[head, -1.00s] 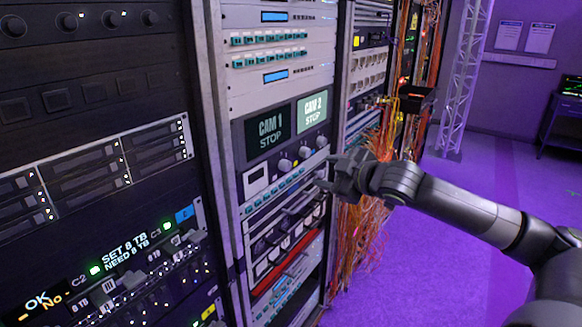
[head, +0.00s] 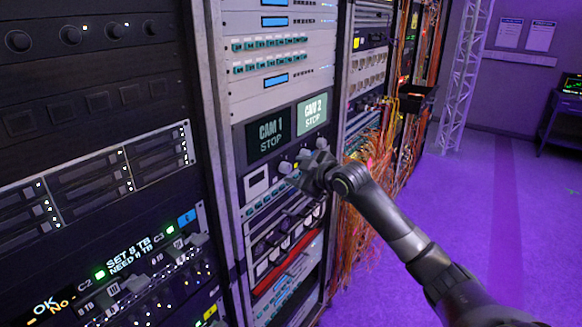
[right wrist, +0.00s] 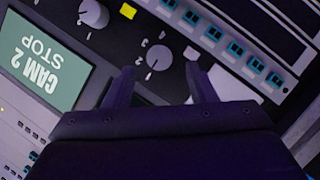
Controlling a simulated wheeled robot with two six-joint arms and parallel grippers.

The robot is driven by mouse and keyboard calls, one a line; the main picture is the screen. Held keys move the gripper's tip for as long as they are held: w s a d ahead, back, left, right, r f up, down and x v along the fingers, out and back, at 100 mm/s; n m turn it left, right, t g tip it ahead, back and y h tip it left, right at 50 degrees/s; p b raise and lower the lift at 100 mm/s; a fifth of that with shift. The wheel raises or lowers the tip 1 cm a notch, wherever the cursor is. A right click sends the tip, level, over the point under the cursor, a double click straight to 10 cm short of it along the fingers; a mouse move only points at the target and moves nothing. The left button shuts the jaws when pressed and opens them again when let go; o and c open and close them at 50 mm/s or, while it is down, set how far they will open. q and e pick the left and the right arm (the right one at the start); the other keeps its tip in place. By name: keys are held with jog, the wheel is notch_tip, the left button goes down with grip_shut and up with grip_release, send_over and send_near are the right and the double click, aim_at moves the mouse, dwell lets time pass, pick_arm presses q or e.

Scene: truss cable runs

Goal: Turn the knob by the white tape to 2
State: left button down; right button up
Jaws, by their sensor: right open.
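The knob (right wrist: 159,57) by the white tape (right wrist: 191,52) is a round grey dial with small printed marks around it. It shows in the right wrist view just beyond my fingertips; I cannot tell surely which number its pointer line faces. In the head view the knobs stand in a row under the CAM screens, partly covered by my right gripper (head: 304,172). My right gripper is open, with its two fingers apart, facing the panel; nothing is between them that I can see gripped. My left gripper is not in view.
Another knob (right wrist: 92,13) with yellow tape (right wrist: 128,11) is beside it. A pale shape lies behind one finger. The CAM 2 screen (head: 312,113) and CAM 1 screen (head: 268,138) both read STOP. Orange cables (head: 372,190) hang right of the rack.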

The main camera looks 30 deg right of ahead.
aim_at(288, 169)
jog(key=shift+x, duration=1.6)
jog(key=shift+p, duration=0.3)
jog(key=c, duration=1)
